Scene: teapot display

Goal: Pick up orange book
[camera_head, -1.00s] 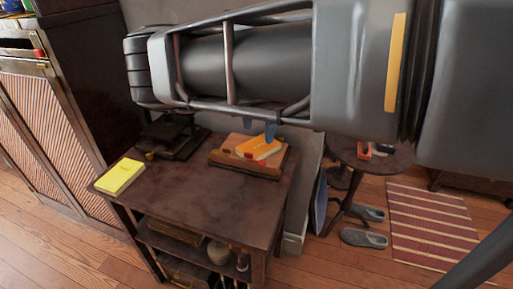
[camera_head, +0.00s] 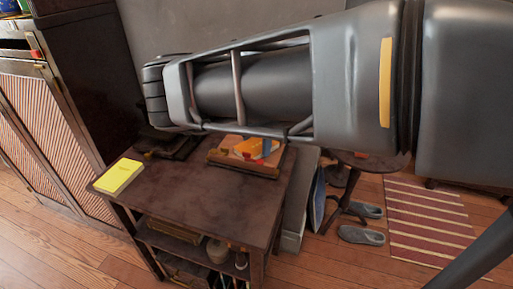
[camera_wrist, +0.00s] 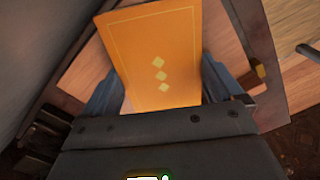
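The orange book (camera_head: 245,147) lies on a wooden tray-like stand (camera_head: 230,165) on the dark table. My arm partly covers it in the head view. In the wrist view the orange book (camera_wrist: 158,55) fills the upper middle, its cover marked with small yellow diamonds. My gripper (camera_wrist: 163,88) is open, with one blue finger on each side of the book. The left finger is close to the book's edge; I cannot tell whether either finger touches it. In the head view a blue fingertip of my gripper (camera_head: 267,147) shows at the book's right.
A yellow book (camera_head: 119,177) lies at the table's left edge. The table's front top (camera_head: 205,203) is clear. A dark object (camera_head: 165,147) stands at the back left. A small round table (camera_head: 372,163), slippers (camera_head: 360,235) and a striped rug (camera_head: 425,220) are at the right.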

